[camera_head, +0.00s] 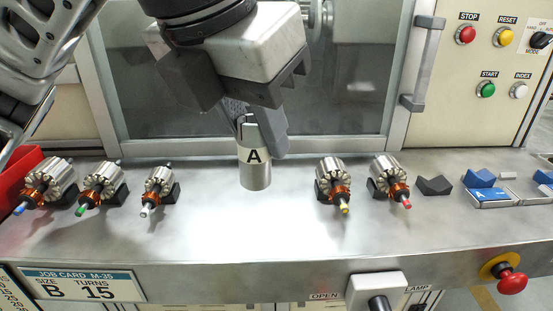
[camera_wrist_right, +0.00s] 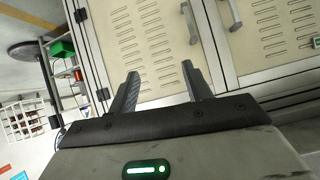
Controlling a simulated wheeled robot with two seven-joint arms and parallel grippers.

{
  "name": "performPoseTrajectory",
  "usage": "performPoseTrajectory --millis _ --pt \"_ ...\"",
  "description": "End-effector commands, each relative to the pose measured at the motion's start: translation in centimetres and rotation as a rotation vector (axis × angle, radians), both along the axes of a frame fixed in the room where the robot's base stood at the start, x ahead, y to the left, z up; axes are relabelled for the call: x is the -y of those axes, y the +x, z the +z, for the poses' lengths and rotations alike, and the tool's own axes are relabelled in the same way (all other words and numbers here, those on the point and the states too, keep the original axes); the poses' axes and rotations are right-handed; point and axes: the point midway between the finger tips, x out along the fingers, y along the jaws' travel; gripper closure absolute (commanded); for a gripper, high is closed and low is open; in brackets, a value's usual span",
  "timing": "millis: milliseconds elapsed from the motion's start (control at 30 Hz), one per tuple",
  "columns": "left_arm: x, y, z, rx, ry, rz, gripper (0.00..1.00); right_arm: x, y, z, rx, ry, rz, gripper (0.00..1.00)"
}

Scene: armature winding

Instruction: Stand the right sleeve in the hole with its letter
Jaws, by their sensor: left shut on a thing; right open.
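A metal sleeve (camera_head: 256,175) with a white band marked with a black "A" is upright at the middle of the bench in the head view. My left gripper (camera_head: 250,130) comes down from above and is shut on the sleeve's upper end. I cannot tell whether the sleeve's bottom touches the bench top. A job card (camera_head: 82,285) on the bench front reads size B, turns 15. No lettered hole shows clearly. My right gripper (camera_wrist_right: 160,72) is open and empty in the right wrist view, facing cabinet doors, away from the bench top.
Several armatures with coloured shaft ends rest on dark cradles, left (camera_head: 103,184) and right (camera_head: 333,182). An empty cradle (camera_head: 434,185) and blue lettered blocks (camera_head: 485,194) are farther right. A red bin (camera_head: 20,165) is at far left. A glazed machine door stands behind.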

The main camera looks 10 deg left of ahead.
Motion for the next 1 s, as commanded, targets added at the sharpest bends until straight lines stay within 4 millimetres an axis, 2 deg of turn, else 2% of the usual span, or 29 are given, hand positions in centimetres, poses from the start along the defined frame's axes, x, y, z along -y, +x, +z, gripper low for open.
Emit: performPoseTrajectory --millis 200,400,667,900,1000 --pt "-3.3 4.4 -2.9 -0.005 0.0 0.009 0.95 -0.1 0.0 -0.4 -0.003 0.006 -0.002 0.51" --pt "-4.9 6.5 -6.3 -0.004 0.001 0.005 0.95 -0.2 0.0 -0.6 0.0 0.019 -0.006 0.51" --pt "-5.5 7.6 -7.7 -0.002 0.0 0.003 0.95 -0.3 0.1 -0.4 0.005 0.023 -0.007 0.51" --pt "-5.8 7.9 -11.0 -0.001 0.002 0.002 0.95 -0.3 0.1 -0.6 0.013 0.033 -0.008 0.51" --pt "-5.8 7.9 -11.2 0.0 0.0 0.001 0.95 -0.3 0.2 -0.4 0.014 0.034 -0.009 0.51"
